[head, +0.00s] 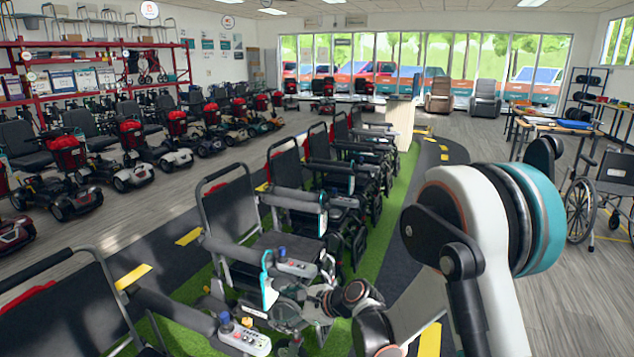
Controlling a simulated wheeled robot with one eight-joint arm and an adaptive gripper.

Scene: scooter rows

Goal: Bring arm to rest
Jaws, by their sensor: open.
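My arm (480,230) comes in from the lower right, with its white and teal link close to the camera. It bends down to the wrist near the bottom middle.
Power wheelchairs stand in a row on a green strip (402,185). Another joystick box (245,338) is at the bottom. Red scooters (135,150) line the left. A manual wheelchair (610,185) and tables (560,127) stand right. Grey floor (455,130) is clear at the back right.

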